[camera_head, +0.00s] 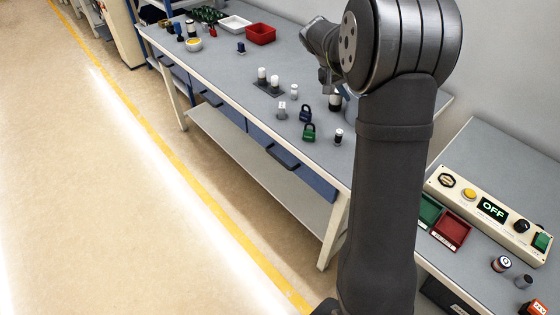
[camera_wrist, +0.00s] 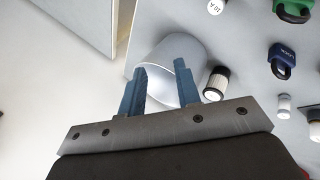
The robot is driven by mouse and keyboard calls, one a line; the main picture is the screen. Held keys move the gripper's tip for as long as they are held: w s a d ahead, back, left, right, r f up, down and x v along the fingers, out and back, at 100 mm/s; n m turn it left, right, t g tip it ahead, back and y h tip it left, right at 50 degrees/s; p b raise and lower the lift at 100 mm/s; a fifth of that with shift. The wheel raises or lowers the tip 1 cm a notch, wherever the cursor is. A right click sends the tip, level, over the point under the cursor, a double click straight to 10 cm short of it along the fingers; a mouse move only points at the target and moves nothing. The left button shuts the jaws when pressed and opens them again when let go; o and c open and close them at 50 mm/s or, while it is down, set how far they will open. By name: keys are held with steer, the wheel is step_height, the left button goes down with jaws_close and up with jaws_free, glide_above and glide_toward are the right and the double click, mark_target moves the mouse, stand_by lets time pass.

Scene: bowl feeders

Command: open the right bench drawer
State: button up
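The bench (camera_head: 225,62) has blue drawer fronts under its top. The right bench drawer (camera_head: 318,184) is near the bench's near end, with a dark handle (camera_head: 283,156) on its front. It looks closed, flush under the bench top. My gripper shows in the wrist view (camera_wrist: 160,68), its two blue fingers apart. A grey cylinder (camera_wrist: 178,50) shows beyond and between the fingers; I cannot tell whether they touch it. In the head view my arm hides most of the gripper, which is above the bench top, away from the drawer handle. The drawer is not recognisable in the wrist view.
On the bench top stand a green padlock (camera_head: 309,132), a blue padlock (camera_head: 306,113), several small cylinders and a red bin (camera_head: 261,34). A control panel reading OFF (camera_head: 491,209) is on another table at the right. The floor (camera_head: 90,190) before the bench is clear.

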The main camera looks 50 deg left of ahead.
steer(key=s+a+r+n+t+y, duration=0.1)
steer(key=s+a+r+n+t, duration=0.3)
steer(key=s, duration=0.7)
steer(key=s+a+f+n+t+y, duration=0.1)
steer(key=s+a+n+t+y, duration=0.15)
steer(key=s+a, duration=0.55)
steer(key=s+a+r+n+t+y, duration=0.1)
steer(key=s+a+r+n+t, duration=0.15)
steer(key=s, duration=1.05)
glide_toward(280, 160)
steer(key=shift+n+t+h, duration=0.3)
steer(key=shift+h, duration=0.05)
steer(key=x, duration=0.6)
steer(key=f+x, duration=0.1)
steer(key=x, duration=0.3)
steer(key=shift+a+f, duration=0.1)
steer(key=shift+a, duration=0.25)
steer(key=shift+c, duration=0.2)
jaws_close()
